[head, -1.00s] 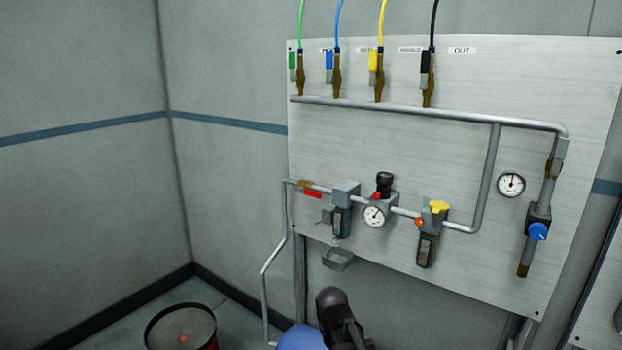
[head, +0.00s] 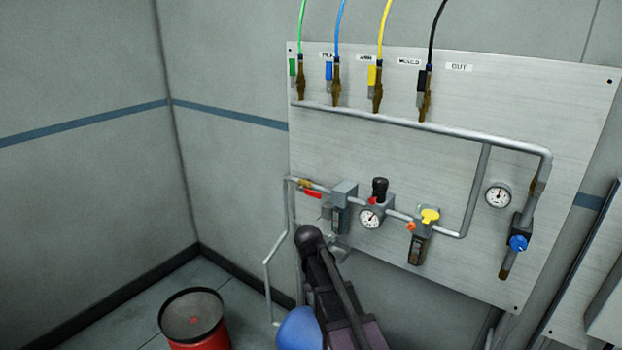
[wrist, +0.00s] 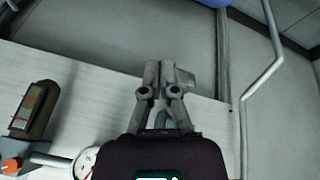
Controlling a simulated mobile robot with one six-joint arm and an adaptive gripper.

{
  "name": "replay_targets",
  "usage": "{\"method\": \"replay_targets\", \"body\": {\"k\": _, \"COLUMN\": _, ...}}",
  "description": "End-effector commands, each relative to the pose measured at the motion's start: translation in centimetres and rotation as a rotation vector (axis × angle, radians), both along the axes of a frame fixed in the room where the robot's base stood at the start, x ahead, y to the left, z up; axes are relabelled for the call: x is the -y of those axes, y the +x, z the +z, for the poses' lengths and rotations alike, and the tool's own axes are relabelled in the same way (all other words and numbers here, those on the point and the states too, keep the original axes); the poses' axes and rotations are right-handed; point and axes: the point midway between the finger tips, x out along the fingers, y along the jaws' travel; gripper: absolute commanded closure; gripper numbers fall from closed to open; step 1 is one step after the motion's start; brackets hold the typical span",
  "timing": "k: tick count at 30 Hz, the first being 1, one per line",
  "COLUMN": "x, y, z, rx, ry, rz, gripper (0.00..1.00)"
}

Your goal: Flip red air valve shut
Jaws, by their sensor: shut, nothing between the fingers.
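The red air valve handle (head: 312,192) shows in the head view at the left end of the lower pipe run on the panel. It lies about along the pipe, just right of a brass fitting (head: 304,184). My gripper (wrist: 168,75) is shut and empty in the wrist view, with its fingertips together in front of the panel. The red handle does not show in the wrist view. In the head view my dark arm rises below the valve, and I cannot clearly make out the fingertips there.
The metal panel (head: 400,150) carries a filter (head: 342,195), a gauge (head: 370,218), a yellow-topped unit (head: 430,216) and a blue knob (head: 518,243). A grey pipe (head: 267,280) drops left of my arm. A red drum (head: 195,320) stands on the floor. Free room lies left of the panel.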

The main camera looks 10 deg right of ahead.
Motion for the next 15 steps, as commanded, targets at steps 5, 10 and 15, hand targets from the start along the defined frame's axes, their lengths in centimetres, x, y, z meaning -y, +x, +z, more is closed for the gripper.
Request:
{"method": "replay_targets", "body": {"k": 5, "x": -0.2, "y": 2.7, "z": 3.7, "rx": 0.046, "ry": -0.023, "rz": -0.041, "gripper": 1.00}}
{"method": "replay_targets", "body": {"k": 10, "x": -0.5, "y": 5.0, "z": 6.4, "rx": 0.093, "ry": -0.044, "rz": -0.081, "gripper": 1.00}}
{"method": "replay_targets", "body": {"k": 15, "x": -0.9, "y": 7.3, "z": 9.2, "rx": 0.141, "ry": -0.062, "rz": -0.117, "gripper": 1.00}}
